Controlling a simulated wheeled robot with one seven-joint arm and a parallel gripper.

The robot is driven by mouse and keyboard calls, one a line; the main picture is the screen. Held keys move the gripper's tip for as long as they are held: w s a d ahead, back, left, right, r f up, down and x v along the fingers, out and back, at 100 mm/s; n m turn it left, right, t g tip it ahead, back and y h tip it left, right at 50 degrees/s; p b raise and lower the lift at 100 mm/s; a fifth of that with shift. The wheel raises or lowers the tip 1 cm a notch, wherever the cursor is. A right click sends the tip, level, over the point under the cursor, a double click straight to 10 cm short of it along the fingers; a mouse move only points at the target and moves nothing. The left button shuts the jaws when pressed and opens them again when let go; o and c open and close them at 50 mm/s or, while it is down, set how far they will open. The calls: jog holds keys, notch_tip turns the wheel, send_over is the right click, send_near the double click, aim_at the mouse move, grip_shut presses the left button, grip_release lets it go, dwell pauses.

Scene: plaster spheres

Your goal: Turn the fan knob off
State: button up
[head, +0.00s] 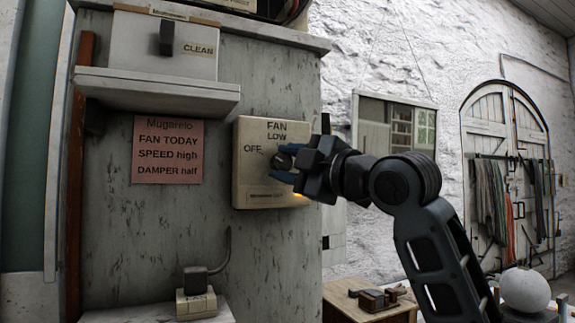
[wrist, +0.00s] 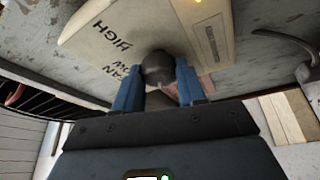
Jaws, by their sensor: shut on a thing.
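The fan control box (head: 255,180) is a cream panel on the grey cabinet side, marked FAN, LOW and OFF in the head view. In the wrist view the box (wrist: 215,20) shows HIGH too. The round dark fan knob (head: 281,160) is at its middle, partly hidden by my fingers. My gripper (head: 287,164) reaches in from the right. In the wrist view my blue fingers (wrist: 158,90) are shut on the knob (wrist: 158,66), one on each side. Where the knob's pointer stands is too hard to tell.
A pink note (head: 168,150) reading "FAN TODAY SPEED high DAMPER half" is left of the box. A shelf (head: 155,88) with a box marked CLEAN juts out above it. A plug and socket (head: 195,290) sit below. A small lamp (wrist: 198,2) glows on the panel.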

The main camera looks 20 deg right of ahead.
jog(key=o, duration=1.1)
jog(key=shift+c, duration=0.2)
jog(key=b+v, duration=0.1)
jog(key=v, duration=0.6)
jog(key=shift+s+d+b, duration=0.15)
jog(key=shift+s+b, duration=0.2)
jog(key=shift+f, duration=0.1)
jog(key=shift+f, duration=0.1)
